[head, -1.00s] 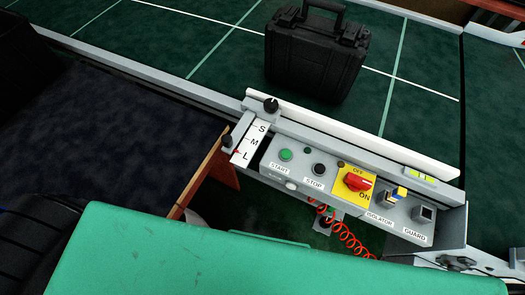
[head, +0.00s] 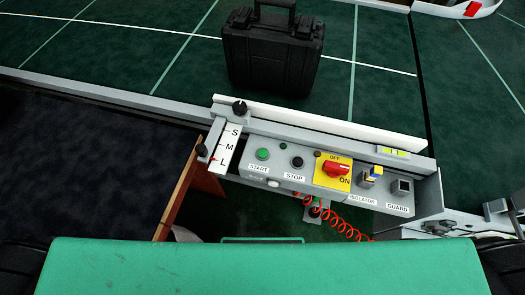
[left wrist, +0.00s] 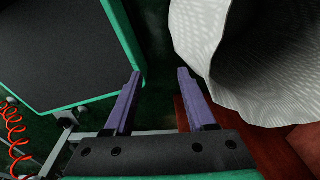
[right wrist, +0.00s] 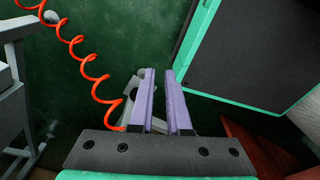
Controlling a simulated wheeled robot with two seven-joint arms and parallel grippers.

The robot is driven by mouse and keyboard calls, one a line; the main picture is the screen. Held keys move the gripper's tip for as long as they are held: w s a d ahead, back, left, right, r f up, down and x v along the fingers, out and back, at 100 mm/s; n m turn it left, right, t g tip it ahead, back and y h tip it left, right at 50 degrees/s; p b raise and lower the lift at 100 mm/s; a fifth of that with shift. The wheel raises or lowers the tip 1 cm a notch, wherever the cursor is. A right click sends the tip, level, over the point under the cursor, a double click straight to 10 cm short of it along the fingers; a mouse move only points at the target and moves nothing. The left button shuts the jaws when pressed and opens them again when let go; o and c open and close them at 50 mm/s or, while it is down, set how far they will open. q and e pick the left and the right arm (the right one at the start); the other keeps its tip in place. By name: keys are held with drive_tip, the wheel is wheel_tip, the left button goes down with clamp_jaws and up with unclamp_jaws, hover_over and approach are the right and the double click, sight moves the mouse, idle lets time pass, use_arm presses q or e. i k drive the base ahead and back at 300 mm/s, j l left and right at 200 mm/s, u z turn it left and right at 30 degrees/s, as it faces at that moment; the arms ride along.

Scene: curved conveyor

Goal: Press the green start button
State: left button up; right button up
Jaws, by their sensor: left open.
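The green start button (head: 263,154) is on the left part of a grey control panel (head: 280,150), above its START label. The black stop button (head: 297,162) is just right of it. In the left wrist view my left gripper (left wrist: 160,72) is open and empty, with fingers apart over the floor. In the right wrist view my right gripper (right wrist: 159,72) has its fingertips close together with a narrow gap and nothing seen between them. Neither gripper shows in the head view, and the start button shows in neither wrist view.
A red rotary isolator (head: 337,169) on a yellow plate sits right of the stop button. A black case (head: 272,60) stands on the green conveyor (head: 180,45) behind the panel. A red coiled cable (head: 340,225) hangs below. A pale ribbed object (left wrist: 250,95) is close to my left gripper.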

sight(262, 153)
drive_tip(key=k+l+u, duration=0.25)
drive_tip(key=l+u, duration=0.15)
drive_tip(key=k+l+u, duration=0.25)
drive_tip(key=u, duration=0.15)
drive_tip(key=k+l+u, duration=0.4)
drive_tip(key=i+j, duration=0.05)
